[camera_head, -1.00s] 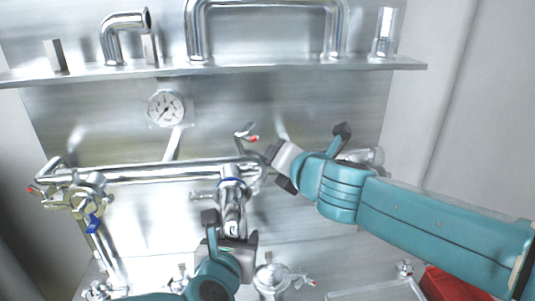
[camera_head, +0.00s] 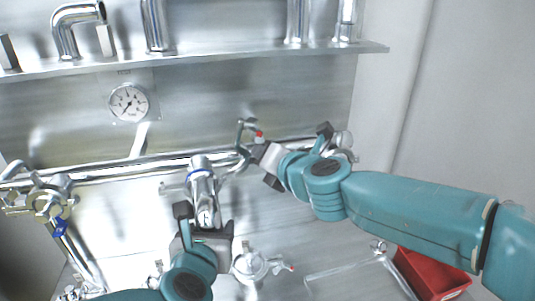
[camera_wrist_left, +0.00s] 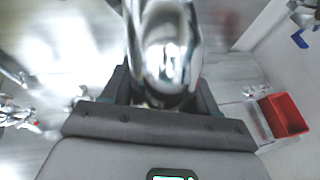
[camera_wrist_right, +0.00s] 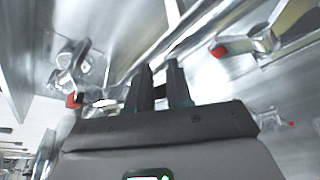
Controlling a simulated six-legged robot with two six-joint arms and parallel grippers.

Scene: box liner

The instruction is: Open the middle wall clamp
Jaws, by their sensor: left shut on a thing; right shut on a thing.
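The middle wall clamp (camera_head: 243,140), a metal piece with a red-tipped handle (camera_head: 259,134), is by the end of the horizontal pipe (camera_head: 120,174). My right gripper (camera_head: 264,157) is at its right side and shut on it. In the right wrist view the fingers (camera_wrist_right: 160,88) are nearly together; what is between them is hard to see. My left gripper (camera_head: 202,222) is shut on a shiny upright pipe piece (camera_head: 203,187). This pipe piece (camera_wrist_left: 167,50) fills the space between the fingers in the left wrist view. The clamp's ring is partly hidden.
Another clamp (camera_head: 48,200) is at the left on the pipe, with a blue part. A gauge (camera_head: 128,103) is on the wall. A shelf (camera_head: 200,62) with pipe parts runs above. A valve (camera_head: 250,267) and a red bin (camera_head: 430,275) are lower.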

